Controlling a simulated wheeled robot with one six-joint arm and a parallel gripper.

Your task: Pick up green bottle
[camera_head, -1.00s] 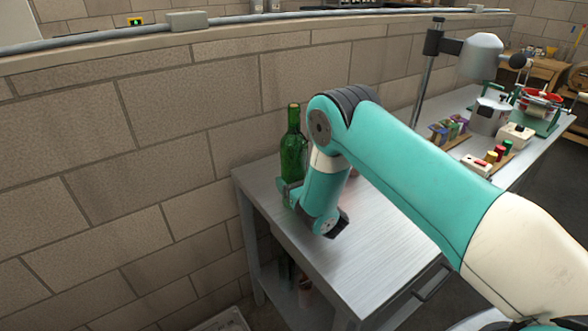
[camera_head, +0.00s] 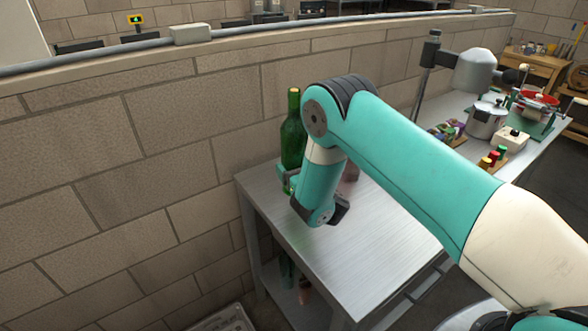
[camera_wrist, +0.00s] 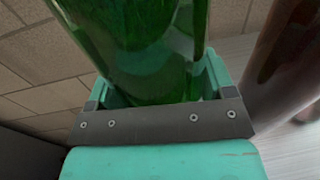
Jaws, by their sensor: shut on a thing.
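The green bottle (camera_head: 292,140) stands upright near the wall side of the metal table. Its neck and upper body show left of my arm, and its base is hidden. My gripper (camera_head: 289,180) is shut on its lower body. In the wrist view the green glass (camera_wrist: 145,40) fills the space between the teal jaws of my gripper (camera_wrist: 150,85). Whether the bottle's base is clear of the table cannot be seen directly.
A dark reddish bottle (camera_wrist: 288,60) stands close right of the green one, mostly hidden by my arm in the head view. The front of the metal table (camera_head: 365,250) is bare. A block wall (camera_head: 150,180) runs along the left. Equipment fills the table's far end.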

